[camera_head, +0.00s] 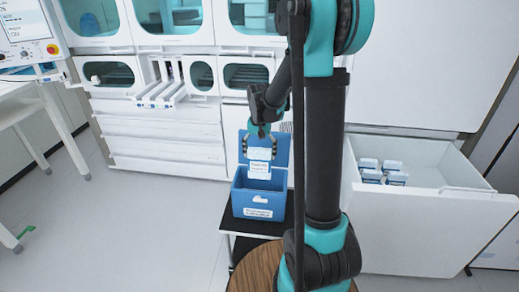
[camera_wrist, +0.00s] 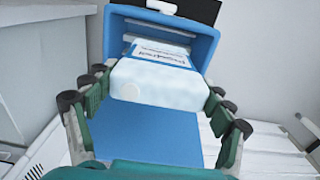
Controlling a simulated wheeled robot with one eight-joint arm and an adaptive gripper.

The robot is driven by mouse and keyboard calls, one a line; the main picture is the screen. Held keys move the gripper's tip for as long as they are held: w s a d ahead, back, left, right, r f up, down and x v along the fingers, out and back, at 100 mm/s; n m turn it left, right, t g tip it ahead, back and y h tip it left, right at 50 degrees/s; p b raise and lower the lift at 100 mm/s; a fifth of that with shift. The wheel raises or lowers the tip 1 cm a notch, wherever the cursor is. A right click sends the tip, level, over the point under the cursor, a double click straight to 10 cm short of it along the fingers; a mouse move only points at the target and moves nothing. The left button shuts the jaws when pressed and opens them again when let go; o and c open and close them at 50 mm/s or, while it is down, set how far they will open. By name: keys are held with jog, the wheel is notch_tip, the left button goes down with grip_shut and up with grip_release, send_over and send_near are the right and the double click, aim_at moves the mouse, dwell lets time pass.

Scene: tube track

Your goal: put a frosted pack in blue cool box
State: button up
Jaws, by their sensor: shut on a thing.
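The blue cool box (camera_head: 250,203) stands open on a small dark stand, its blue lid (camera_head: 281,147) raised behind. My gripper (camera_head: 259,143) points down over the box and is shut on a white frosted pack (camera_head: 259,168). The pack hangs upright in front of the lid, at or just above the box opening; its exact height against the rim is hard to tell. In the wrist view my gripper (camera_wrist: 158,84) has its fingers on both sides of the frosted pack (camera_wrist: 155,84), with blue cool box surfaces (camera_wrist: 135,135) around it.
An open white drawer (camera_head: 425,225) at the right holds several similar packs (camera_head: 383,172). A round wooden top (camera_head: 252,272) is close in front of the stand. White cabinets (camera_head: 165,140) line the back.

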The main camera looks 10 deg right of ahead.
aim_at(260, 178)
jog(key=shift+f, duration=0.55)
jog(key=shift+f, duration=4.5)
jog(key=shift+f, duration=1.7)
jog(key=shift+f, duration=1.25)
